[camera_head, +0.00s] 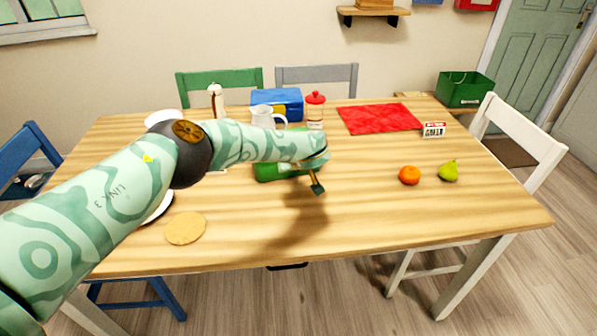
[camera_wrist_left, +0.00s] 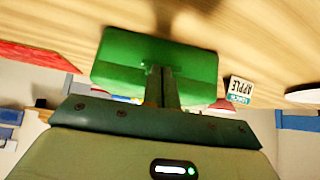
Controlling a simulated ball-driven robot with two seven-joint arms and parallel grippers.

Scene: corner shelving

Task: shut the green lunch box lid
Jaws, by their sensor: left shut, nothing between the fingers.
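The green lunch box (camera_head: 268,172) stands near the middle of the wooden table, largely hidden behind my left arm in the head view. A bit of green also shows above the arm; I cannot tell from this how far the lid is open. In the left wrist view a green panel of the lunch box (camera_wrist_left: 120,55) lies right in front of the fingers. My left gripper (camera_head: 318,189) is shut and empty, at the right side of the box, and it shows in the left wrist view (camera_wrist_left: 161,80). Whether it touches the box is unclear. My right gripper is not in view.
A white pitcher (camera_head: 262,116), blue box (camera_head: 283,100) and red-lidded jar (camera_head: 315,110) stand behind the lunch box. A red cloth (camera_head: 380,119), lettered block (camera_head: 433,130), orange (camera_head: 409,175) and pear (camera_head: 448,171) are to the right. The table's front right is clear.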

